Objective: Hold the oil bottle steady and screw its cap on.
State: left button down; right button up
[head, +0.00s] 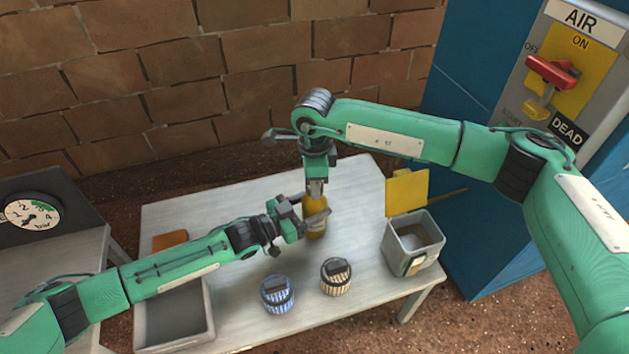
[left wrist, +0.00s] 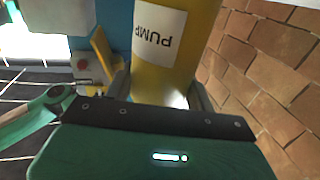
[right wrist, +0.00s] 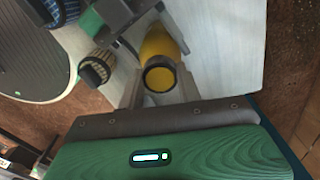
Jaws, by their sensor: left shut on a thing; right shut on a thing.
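The yellow oil bottle (head: 315,214) stands upright near the middle of the table. It shows close up in the left wrist view (left wrist: 168,55), with an upside-down PUMP label. My left gripper (head: 297,219) is shut on its body from the left. My right gripper (head: 316,184) points straight down above the bottle and is shut at its top.
A blue-striped pot (head: 277,297) and a beige-striped pot (head: 336,281) stand in front of the bottle. A grey bin (head: 426,233) is at the right and a grey tray (head: 175,318) at the lower left.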

jog(key=m, duration=1.5)
jog(key=o, duration=1.1)
jog(key=shift+o, duration=0.2)
pick_arm(q)
jog(key=shift+c, duration=2.2)
grip_release()
pick_arm(e)
notch_tip(320, 180, up, 12)
